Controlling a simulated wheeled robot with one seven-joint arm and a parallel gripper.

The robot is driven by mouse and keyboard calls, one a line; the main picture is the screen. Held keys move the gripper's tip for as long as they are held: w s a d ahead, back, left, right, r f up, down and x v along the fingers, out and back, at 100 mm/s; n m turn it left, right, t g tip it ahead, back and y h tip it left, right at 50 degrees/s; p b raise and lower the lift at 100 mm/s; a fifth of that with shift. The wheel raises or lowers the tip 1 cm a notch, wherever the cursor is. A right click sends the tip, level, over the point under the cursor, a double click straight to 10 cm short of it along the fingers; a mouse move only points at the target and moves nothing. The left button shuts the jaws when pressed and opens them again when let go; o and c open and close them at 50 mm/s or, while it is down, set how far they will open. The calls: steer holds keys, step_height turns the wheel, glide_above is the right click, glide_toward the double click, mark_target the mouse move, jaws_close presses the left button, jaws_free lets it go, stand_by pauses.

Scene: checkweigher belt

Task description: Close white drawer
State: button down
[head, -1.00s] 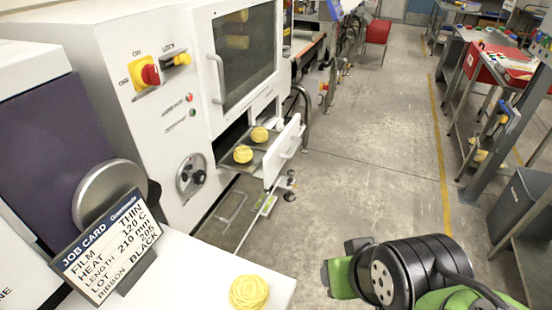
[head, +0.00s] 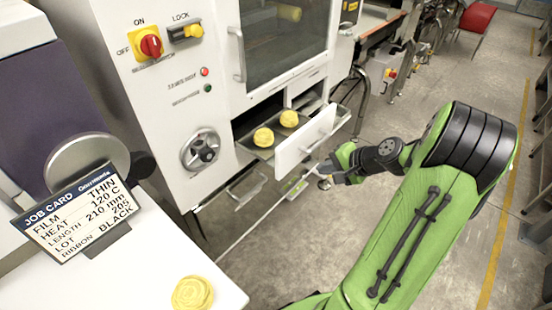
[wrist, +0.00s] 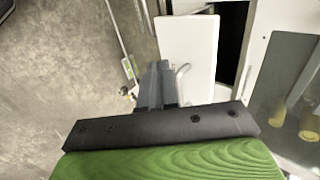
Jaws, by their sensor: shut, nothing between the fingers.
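The white drawer (head: 306,142) stands pulled out from the white machine below its window. It holds two round yellow pieces (head: 263,137) on a grey tray surface. Its front panel, with a bar handle, also shows in the wrist view (wrist: 188,52). My gripper (head: 325,170) is just in front of the drawer's front, near the handle, at its lower right. In the wrist view my gripper's fingers (wrist: 157,75) are together and empty, beside the handle. I cannot tell whether they touch the drawer.
The white machine (head: 160,80) has a switch, lock and dial on its face. A white table (head: 130,270) at lower left bears a job card (head: 75,215) and another yellow piece (head: 192,293). A wire handle (head: 246,185) shows below the drawer. Open floor lies to the right.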

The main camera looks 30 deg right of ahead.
mark_target(284, 166)
steer(key=b+x, duration=0.1)
steer(key=x, duration=0.3)
steer(key=w+r+b+x, duration=0.1)
steer(key=x, duration=0.3)
steer(key=b+x, duration=0.1)
steer(key=x, duration=0.3)
steer(key=shift+w+a+r+b, duration=0.15)
steer(key=shift+w+a+b, duration=0.2)
steer(key=shift+a+b, duration=0.05)
steer(key=shift+w+a+r, duration=0.1)
steer(key=shift+w, duration=0.2)
steer(key=shift+w, duration=0.1)
